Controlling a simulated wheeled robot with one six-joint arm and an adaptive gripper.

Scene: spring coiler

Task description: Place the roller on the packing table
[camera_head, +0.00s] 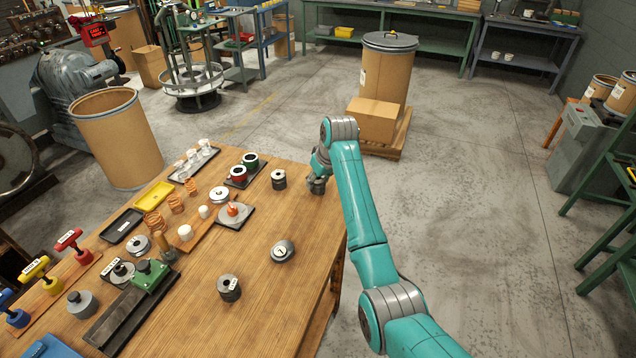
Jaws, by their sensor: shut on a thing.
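My gripper (317,184) is at the far right edge of the wooden table (270,318), at the end of my teal arm. It is shut on a small dark grey thing, which the fingers mostly hide, so I cannot tell if it is the roller. Whether it touches the tabletop is unclear. A grey cylinder with a pale top (279,179) stands on the table just left of my gripper. Other grey cylindrical pieces stand nearer, one at the front (229,288) and one in the middle (283,250). No table carries a readable packing label.
The table's left half is crowded with trays, copper coils, a green clamp (150,275) and coloured-handled tools. Beyond the table stand a cardboard box (372,120) on a pallet and a fibre drum (387,75). Green benches (430,50) line the back.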

